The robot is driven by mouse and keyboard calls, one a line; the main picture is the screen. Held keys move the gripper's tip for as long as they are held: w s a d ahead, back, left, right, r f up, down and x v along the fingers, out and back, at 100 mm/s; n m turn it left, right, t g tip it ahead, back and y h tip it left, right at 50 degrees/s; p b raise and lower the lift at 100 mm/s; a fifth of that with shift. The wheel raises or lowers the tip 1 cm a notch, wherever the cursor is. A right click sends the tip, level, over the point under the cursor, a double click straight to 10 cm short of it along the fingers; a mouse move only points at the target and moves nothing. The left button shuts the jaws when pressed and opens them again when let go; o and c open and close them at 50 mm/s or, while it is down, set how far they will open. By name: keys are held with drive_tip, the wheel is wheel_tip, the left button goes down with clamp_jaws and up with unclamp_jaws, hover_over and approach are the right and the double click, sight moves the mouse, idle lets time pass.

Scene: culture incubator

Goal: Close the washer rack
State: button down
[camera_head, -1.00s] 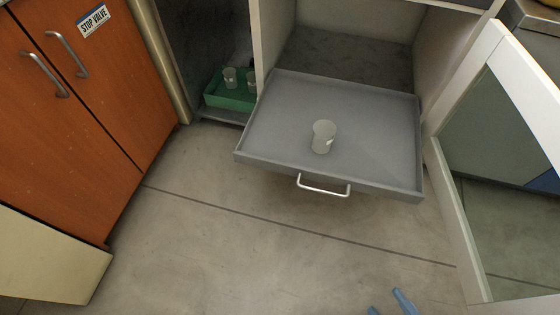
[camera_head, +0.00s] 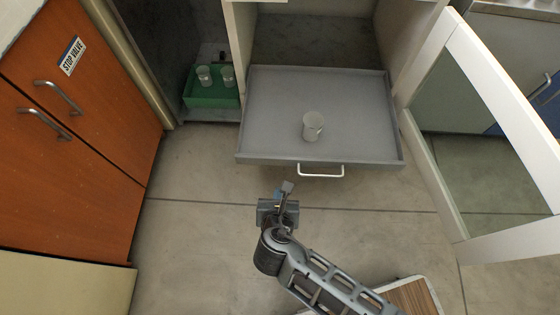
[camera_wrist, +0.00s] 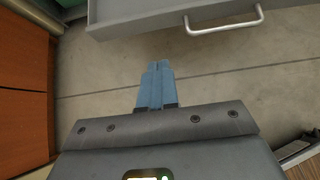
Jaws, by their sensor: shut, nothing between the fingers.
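The washer rack (camera_head: 275,105) is a grey shallow drawer pulled out from the white cabinet. Its front carries a pale bar handle (camera_head: 321,172), which also shows at the top of the wrist view (camera_wrist: 224,22). A small whitish beaker (camera_head: 312,126) stands on the rack towards its front. My gripper (camera_head: 286,188) is shut and empty, in front of the rack and left of the handle, apart from both. In the wrist view its blue fingers (camera_wrist: 157,68) are pressed together over the floor, below the rack's front edge.
A green tray (camera_head: 212,97) with beakers sits in the dark compartment left of the rack. An open glass-panelled door (camera_head: 452,215) stands to the right. Orange cabinets (camera_head: 85,120) line the left. The floor before the rack (camera_head: 200,240) is clear.

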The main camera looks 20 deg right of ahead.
drive_tip(key=b, duration=0.5)
approach(281, 161)
wheel_tip(281, 161, down, 4)
drive_tip(key=shift+w+d+r, duration=0.1)
drive_tip(key=shift+w+d, duration=0.15)
drive_tip(key=shift+w, duration=0.45)
drive_tip(key=shift+w+d, duration=0.2)
drive_tip(key=shift+w, duration=0.5)
drive_tip(key=shift+w+d+r, duration=0.1)
drive_tip(key=shift+w+d, duration=0.15)
drive_tip(key=shift+w, duration=0.45)
drive_tip(key=shift+w, duration=0.1)
